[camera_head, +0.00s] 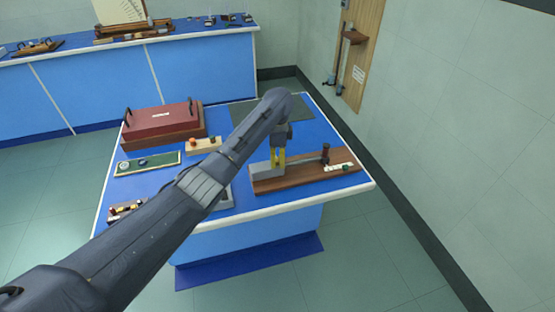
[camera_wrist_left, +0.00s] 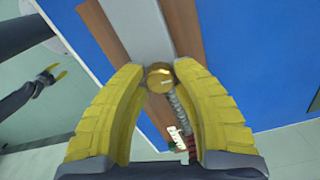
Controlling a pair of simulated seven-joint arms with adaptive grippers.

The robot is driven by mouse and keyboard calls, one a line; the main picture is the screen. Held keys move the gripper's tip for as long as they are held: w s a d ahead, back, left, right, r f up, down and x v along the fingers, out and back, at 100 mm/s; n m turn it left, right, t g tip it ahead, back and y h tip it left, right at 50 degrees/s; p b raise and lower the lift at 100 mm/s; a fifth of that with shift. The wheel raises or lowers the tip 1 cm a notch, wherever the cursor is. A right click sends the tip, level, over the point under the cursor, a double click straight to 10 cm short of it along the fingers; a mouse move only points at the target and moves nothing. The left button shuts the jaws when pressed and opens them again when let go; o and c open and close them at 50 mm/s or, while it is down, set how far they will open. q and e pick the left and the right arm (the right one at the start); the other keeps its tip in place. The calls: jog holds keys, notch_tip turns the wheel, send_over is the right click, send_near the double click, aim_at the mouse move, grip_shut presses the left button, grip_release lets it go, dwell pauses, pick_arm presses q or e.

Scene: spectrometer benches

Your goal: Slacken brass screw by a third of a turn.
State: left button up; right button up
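The brass screw (camera_wrist_left: 160,78) shows in the left wrist view as a round brass head at the end of a grey metal block (camera_wrist_left: 138,28). My left gripper (camera_wrist_left: 160,70) has its yellow fingertips on either side of this head, and they appear to touch it. In the head view my left gripper (camera_head: 278,158) points down at the grey block (camera_head: 268,171) on a brown wooden board (camera_head: 310,176); the screw is hidden there. My right gripper (camera_wrist_left: 50,80) shows small at the left of the left wrist view, away from the screw; its opening is unclear.
A dark upright post (camera_head: 325,153) and a white scale strip (camera_head: 338,167) are on the board's right part. A red box (camera_head: 160,118), a small wooden block (camera_head: 203,146) and a green panel (camera_head: 147,163) lie left on the blue bench (camera_head: 118,190). A wall stands to the right.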

aim_at(278, 159)
pick_arm(q)
grip_shut()
jog(key=shift+r+n, duration=0.1)
jog(key=shift+n, duration=0.5)
jog(key=o, duration=0.6)
grip_release()
notch_tip(278, 159, up, 12)
jog(key=shift+f, duration=0.1)
